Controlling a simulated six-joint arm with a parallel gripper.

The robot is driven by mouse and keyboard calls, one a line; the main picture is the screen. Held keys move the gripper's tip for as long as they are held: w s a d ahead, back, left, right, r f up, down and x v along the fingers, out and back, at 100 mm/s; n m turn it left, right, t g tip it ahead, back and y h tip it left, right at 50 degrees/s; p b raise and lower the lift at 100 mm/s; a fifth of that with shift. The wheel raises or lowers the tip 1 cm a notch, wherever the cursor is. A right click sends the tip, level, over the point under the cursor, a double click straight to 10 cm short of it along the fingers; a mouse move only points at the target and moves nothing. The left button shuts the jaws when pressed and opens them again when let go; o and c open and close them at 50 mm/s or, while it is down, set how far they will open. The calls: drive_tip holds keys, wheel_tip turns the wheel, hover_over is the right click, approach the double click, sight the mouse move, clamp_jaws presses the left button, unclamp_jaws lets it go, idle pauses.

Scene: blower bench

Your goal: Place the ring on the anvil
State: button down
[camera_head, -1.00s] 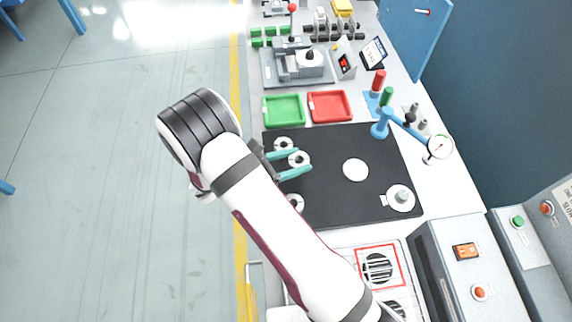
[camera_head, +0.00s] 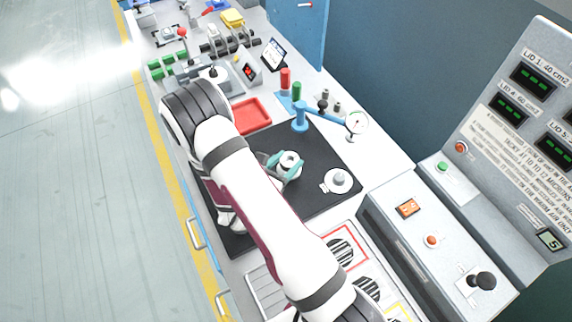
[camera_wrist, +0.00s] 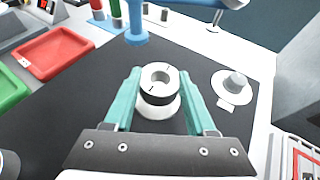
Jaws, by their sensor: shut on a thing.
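My gripper (camera_head: 284,164) has two teal fingers and is shut on a ring (camera_head: 288,161), a short grey-and-white cylinder with a hole in the top. In the wrist view the ring (camera_wrist: 160,82) sits upright between the fingers. A white round disc (camera_wrist: 160,109) on the black mat shows directly below the ring, mostly covered by it; this looks like the anvil. I cannot tell whether the ring touches the disc or hangs above it. The other rings are mostly hidden behind my arm in the head view.
A white knobbed piece on a round base (camera_head: 339,179) stands right of the ring on the black mat (camera_head: 318,207). A blue stand with a dial gauge (camera_head: 356,122) is behind. A red tray (camera_head: 250,116) and a green tray (camera_wrist: 10,90) lie to the left.

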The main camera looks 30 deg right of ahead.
drive_tip(key=shift+f, duration=0.85)
drive_tip(key=shift+f, duration=0.1)
drive_tip(key=shift+c, duration=1.1)
unclamp_jaws()
